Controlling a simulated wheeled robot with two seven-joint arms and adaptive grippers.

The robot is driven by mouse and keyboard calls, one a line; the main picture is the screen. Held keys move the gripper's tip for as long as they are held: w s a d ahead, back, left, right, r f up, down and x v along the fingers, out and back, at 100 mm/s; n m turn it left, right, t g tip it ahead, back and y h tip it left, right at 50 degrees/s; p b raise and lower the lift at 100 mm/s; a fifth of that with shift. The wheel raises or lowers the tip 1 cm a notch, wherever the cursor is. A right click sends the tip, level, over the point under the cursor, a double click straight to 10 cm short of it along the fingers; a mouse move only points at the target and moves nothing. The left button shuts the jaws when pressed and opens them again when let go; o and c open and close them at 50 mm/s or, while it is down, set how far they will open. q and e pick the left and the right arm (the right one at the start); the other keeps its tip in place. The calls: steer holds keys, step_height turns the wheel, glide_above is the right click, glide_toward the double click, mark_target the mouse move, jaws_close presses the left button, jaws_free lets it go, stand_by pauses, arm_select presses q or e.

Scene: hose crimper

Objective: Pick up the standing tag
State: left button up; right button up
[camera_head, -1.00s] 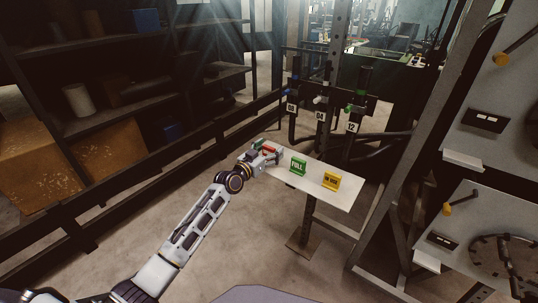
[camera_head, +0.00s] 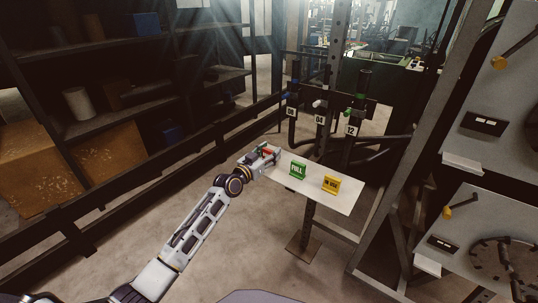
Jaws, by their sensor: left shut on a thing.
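My left gripper (camera_head: 269,155) is at the left end of a small white shelf (camera_head: 343,200). It is shut on a red tag (camera_head: 265,149), which is mostly hidden by the fingers. I cannot tell whether the red tag still touches the shelf. A green tag (camera_head: 298,170) marked "FULL" stands upright on the shelf just right of the gripper. A yellow tag (camera_head: 331,185) stands farther right on the same shelf. My right gripper is not in view.
Behind the shelf, hoses hang on a rack with number plates, one reading 12 (camera_head: 352,130). A dark metal post (camera_head: 309,220) stands under the shelf. Dark shelving with cardboard boxes (camera_head: 110,155) is at left. Grey machine panels are at right.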

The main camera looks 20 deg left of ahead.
arm_select(q)
steer(key=shift+r+p, duration=0.3)
steer(key=shift+r, duration=0.5)
step_height(320, 180, up, 6)
steer(key=shift+r+p, duration=0.1)
steer(key=shift+p, duration=0.9)
steer(key=shift+r, duration=1)
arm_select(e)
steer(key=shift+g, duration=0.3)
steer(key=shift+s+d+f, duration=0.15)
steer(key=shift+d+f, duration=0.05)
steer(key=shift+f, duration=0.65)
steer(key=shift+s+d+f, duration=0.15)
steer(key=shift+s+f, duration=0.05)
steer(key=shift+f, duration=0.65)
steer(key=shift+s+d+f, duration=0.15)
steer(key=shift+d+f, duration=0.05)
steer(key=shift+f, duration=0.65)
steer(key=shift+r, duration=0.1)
